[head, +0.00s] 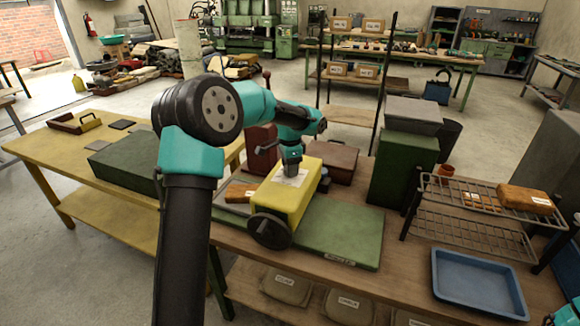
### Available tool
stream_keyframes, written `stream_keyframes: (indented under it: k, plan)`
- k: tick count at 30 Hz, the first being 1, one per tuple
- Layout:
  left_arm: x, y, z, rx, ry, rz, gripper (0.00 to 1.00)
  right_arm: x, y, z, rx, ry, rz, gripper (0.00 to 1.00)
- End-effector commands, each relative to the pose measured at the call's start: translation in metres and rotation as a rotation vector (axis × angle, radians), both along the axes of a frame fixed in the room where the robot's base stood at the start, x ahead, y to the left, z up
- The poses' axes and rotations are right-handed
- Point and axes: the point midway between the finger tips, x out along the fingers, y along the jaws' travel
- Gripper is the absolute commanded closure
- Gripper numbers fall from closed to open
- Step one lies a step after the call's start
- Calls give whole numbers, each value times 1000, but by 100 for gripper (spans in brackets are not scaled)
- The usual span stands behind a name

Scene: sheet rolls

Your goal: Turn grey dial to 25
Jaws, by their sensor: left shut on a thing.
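A yellow box-shaped machine (306,193) with a dark handwheel (270,231) on its front stands on a green base plate (345,231) on the bench. A pale scale plate (283,177) lies on its top. My left arm reaches over from the left, and my left gripper (291,167) points down at the top of the machine. It is shut on the small grey dial there, which is mostly hidden by the fingers. The dial's reading is too small to make out. My right gripper is not in view.
A green box (403,168) and a wire rack (470,215) with an orange-brown block (525,198) stand to the right. A blue tray (478,284) lies at the front right. A dark red box (332,162) is behind the machine. The green plate's front right is clear.

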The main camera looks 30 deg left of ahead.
Motion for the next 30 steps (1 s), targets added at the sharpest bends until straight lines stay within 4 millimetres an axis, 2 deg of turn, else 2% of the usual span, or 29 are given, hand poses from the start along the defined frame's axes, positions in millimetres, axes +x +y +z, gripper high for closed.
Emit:
stream_keyframes:
  k: [7, 20, 21, 28, 30]
  plan:
    - [0, 0, 1, 0, -1, -81, 74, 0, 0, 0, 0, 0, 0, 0]
    - [0, 0, 1, 1, -2, -96, 74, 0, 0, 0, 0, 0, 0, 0]
    - [0, 0, 1, 1, -2, -96, 49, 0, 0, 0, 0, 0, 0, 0]
    - [0, 0, 0, 0, -1, -95, 27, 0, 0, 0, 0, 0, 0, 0]
    - [0, 0, 0, 1, -1, -95, 24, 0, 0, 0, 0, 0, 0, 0]
